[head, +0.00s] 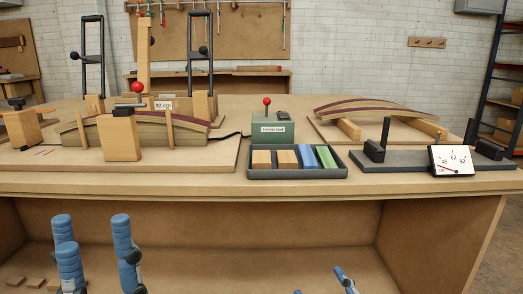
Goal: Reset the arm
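My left gripper (94,222) is low at the left, in front of the bench. Its blue fingers point up and stand apart, with nothing between them. My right gripper (319,282) only just shows at the bottom edge, right of the middle. Two blue finger parts show apart there; the rest is cut off. Both grippers are below the bench top and touch nothing visible. The task's "arm" is not clear from the picture. A lever with a red knob (138,88) stands at the left form, and another red knob (267,101) tops a green box (272,130).
The open space under the bench top lies behind my grippers.

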